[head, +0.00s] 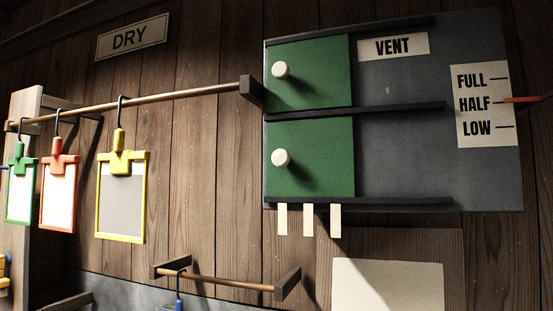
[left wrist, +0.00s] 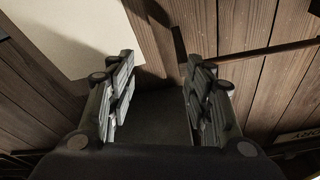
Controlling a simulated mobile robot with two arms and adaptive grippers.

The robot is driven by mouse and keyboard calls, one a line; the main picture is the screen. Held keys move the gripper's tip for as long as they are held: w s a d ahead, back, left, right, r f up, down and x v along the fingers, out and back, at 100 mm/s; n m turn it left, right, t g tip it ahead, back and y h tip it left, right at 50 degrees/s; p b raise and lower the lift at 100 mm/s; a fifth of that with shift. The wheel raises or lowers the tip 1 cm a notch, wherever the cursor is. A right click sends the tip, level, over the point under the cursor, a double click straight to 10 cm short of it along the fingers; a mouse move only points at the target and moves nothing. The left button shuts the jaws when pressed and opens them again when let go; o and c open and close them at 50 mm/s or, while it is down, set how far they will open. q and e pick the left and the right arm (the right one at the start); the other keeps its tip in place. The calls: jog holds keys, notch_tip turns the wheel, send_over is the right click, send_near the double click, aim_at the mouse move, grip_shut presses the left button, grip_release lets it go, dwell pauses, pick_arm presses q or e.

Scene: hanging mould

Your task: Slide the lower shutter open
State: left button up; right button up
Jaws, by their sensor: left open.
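The lower shutter (head: 325,172) is a green panel with a round white knob (head: 281,158). It sits at the left end of its track on the dark grey vent board (head: 420,160). The upper green shutter (head: 325,68), with its own white knob (head: 281,70), is directly above it, also at the left. Dark rails run above and below each shutter. My left gripper (left wrist: 155,100) shows only in the left wrist view, open, with nothing seen between its fingers. Neither gripper shows in the head view.
Cream tabs (head: 308,219) hang below the board. A pale sheet (head: 388,285) is at the lower right. A rod (head: 160,97) with coloured hanging frames (head: 121,195) extends left, and a shorter rod (head: 225,283) is below. A level label (head: 486,105) is at right.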

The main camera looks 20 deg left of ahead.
pick_arm(q)
jog(key=s+d+r+m+g+h, duration=0.25)
jog(key=r+m+h, duration=0.4)
jog(key=r, duration=0.45)
jog(key=s+d+r+m+g+h, duration=0.1)
jog(key=d+r+m+g+h, duration=0.15)
jog(key=r+m+h, duration=0.5)
jog(key=s+d+r+m+g+h, duration=0.25)
jog(key=r+m+h, duration=0.4)
jog(key=r, duration=0.75)
jog(key=m+g+y+p, duration=0.1)
jog(key=m+y+p, duration=0.15)
jog(key=y, duration=0.65)
send_near(276, 158)
jog(key=p+x, duration=0.1)
jog(key=x, duration=0.7)
jog(key=shift+w+d+r, duration=0.1)
jog(key=shift+r, duration=0.05)
jog(key=shift+w+d, duration=0.4)
jog(key=shift+w, duration=0.05)
grip_shut()
